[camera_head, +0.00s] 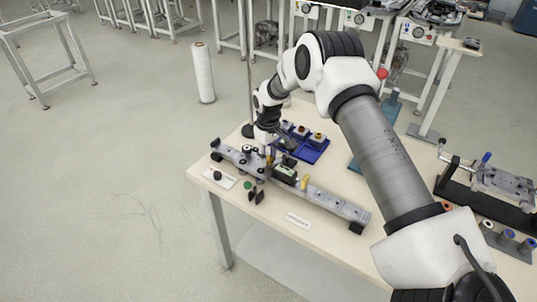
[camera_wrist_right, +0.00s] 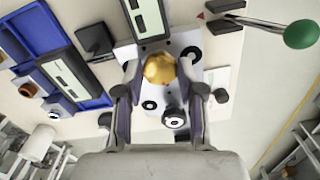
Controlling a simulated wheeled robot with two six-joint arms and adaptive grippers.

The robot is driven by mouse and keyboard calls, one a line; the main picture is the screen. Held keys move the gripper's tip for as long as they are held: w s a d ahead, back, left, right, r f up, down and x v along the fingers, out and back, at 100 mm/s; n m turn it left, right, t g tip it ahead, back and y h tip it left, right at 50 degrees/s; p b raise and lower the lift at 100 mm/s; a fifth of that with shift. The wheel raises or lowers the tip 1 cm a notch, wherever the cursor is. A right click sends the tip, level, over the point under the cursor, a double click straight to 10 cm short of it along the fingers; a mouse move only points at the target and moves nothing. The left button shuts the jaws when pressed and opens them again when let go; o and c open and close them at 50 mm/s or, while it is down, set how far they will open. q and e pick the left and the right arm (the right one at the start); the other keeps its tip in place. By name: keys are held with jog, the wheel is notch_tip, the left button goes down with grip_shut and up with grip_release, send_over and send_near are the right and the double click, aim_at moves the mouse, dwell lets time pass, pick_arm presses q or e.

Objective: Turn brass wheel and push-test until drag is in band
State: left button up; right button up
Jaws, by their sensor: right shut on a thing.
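The brass wheel (camera_wrist_right: 160,68) shows as a rounded gold knob in the wrist view, on a light grey block with dark round fittings. My right gripper (camera_wrist_right: 159,73) has one finger on each side of the wheel and is shut on it. In the head view my right gripper (camera_head: 268,147) reaches down to the left part of the long grey track (camera_head: 332,205); the fingers and wheel are too small there to make out fully. A carriage with a pale green panel (camera_head: 285,173) sits on the track just right of the gripper. My left gripper is not in view.
A blue tray (camera_head: 312,154) with several round parts stands behind the track. A green ball knob (camera_wrist_right: 300,34) is at the wrist view's upper right. A white card (camera_head: 298,220) lies in front of the track. A clamp fixture (camera_head: 503,184) stands at the right.

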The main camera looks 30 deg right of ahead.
aim_at(268, 159)
jog(key=shift+s+f+m, duration=0.15)
jog(key=shift+f+m, duration=0.05)
jog(key=shift+m, duration=0.1)
jog(key=o, duration=1.1)
jog(key=shift+o, duration=0.2)
jog(key=shift+w, duration=0.2)
notch_tip(268, 159, up, 12)
